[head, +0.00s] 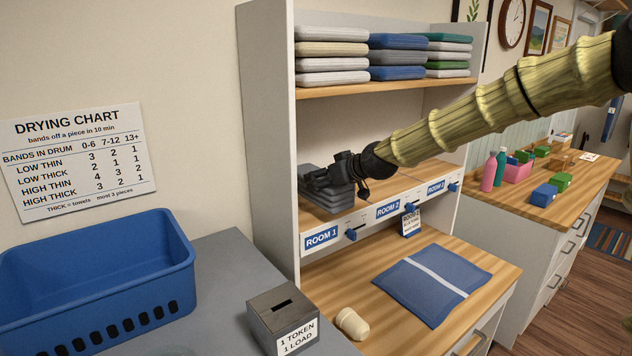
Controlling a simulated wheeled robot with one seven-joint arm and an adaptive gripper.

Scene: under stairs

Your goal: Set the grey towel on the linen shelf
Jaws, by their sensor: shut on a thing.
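Dark grey folded towelling (327,192) lies in several layers at the left end of the middle shelf (400,178), above the ROOM 1 label. My gripper (350,180) reaches in from the right and is shut at the right edge of this grey towelling. The jaws are small and dark here. I cannot tell whether the held towel rests on the layers below or is just above them. The upper shelf (385,86) holds folded linen in three stacks, in white, beige, grey, blue and green.
A blue folded cloth (434,284) lies on the lower counter near a cream cup-like object (352,323) on its side. A token box (283,320) and a blue basket (95,280) stand at left. The shelf unit's side panel (268,120) bounds the shelf.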

